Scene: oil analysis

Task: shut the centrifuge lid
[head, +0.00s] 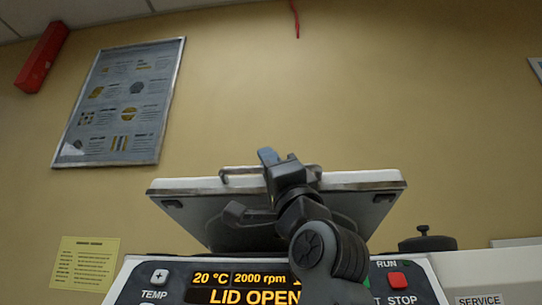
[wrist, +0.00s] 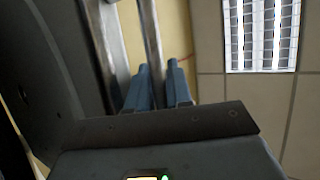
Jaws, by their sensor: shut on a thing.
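The centrifuge lid (head: 365,188) is raised and tilted, its dark underside facing me in the head view. A metal bar handle (head: 237,171) runs along its top edge. My gripper (head: 268,157) is at the handle's middle, with blue fingertips. In the wrist view the handle bar (wrist: 151,40) passes between my gripper's fingers (wrist: 157,88), which are shut on it. The lid's edge (wrist: 105,45) shows beside the bar. The centrifuge's front panel (head: 145,291) reads LID OPEN, 20 °C and 2000 rpm. My arm hides part of the lid and the panel.
A black knob-topped object (head: 428,243) stands right of the lid. A yellow note (head: 84,264) is at the lower left. A framed poster (head: 120,102) and a red box (head: 42,57) are on the wall. The space above the lid is clear.

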